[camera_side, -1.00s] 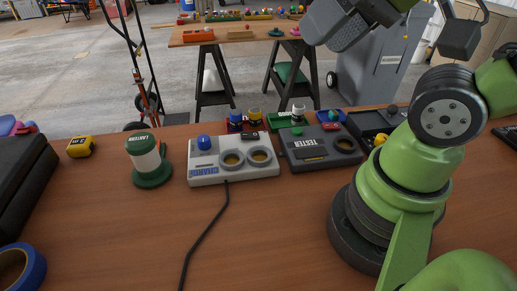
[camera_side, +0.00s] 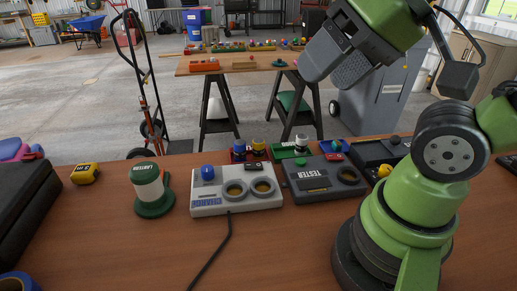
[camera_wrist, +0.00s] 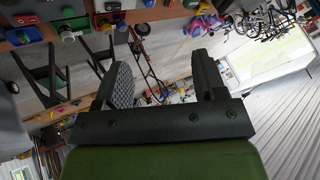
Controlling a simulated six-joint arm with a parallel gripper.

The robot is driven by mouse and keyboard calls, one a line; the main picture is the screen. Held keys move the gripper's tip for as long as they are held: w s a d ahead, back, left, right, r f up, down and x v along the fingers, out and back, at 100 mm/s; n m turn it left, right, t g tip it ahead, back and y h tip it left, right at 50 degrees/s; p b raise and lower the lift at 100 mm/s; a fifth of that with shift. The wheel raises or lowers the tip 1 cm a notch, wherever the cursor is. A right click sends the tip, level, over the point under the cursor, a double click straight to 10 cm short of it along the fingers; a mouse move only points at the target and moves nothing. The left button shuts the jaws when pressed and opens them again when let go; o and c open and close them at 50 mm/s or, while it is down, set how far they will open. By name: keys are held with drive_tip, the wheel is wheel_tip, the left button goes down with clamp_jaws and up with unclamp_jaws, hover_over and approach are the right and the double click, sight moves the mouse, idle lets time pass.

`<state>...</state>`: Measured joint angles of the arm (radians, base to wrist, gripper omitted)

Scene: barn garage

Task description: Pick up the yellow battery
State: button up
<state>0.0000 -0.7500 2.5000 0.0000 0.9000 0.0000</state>
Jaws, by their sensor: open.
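The yellow battery (camera_side: 258,146), with a dark top, stands upright in a red holder (camera_side: 254,156) behind the charger, beside a blue battery (camera_side: 239,149). The grey charger (camera_side: 236,201) has a blue battery (camera_side: 207,173) at its left and two round openings. My gripper (camera_side: 330,72) is raised high above the table, to the right of and well above the yellow battery. In the wrist view my gripper (camera_wrist: 162,62) is open, with nothing between its fingers. I cannot make out the yellow battery for certain in the wrist view.
The dark tester (camera_side: 322,186) stands right of the charger. The green-and-white lantern (camera_side: 148,190) and yellow tape measure (camera_side: 85,174) stand left. A white-and-green battery (camera_side: 301,143) stands behind the tester. A black cable (camera_side: 215,250) crosses the front wood, otherwise largely clear.

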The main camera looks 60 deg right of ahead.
drive_tip(key=n+g+h, duration=0.2)
drive_tip(key=n+g, duration=0.4)
hover_over(259, 140)
drive_tip(key=s, duration=0.1)
wheel_tip(259, 140, down, 19)
drive_tip(key=shift+f, duration=0.1)
drive_tip(key=f, duration=0.4)
drive_tip(key=shift+w+f, duration=0.2)
drive_tip(key=shift+w+a+f, duration=0.1)
drive_tip(key=shift+w+f, duration=0.15)
drive_tip(key=shift+f, duration=1.25)
drive_tip(key=shift+w+f, duration=0.2)
drive_tip(key=shift+f, duration=1.25)
drive_tip(key=c, duration=1.1)
drive_tip(key=shift+o, duration=0.2)
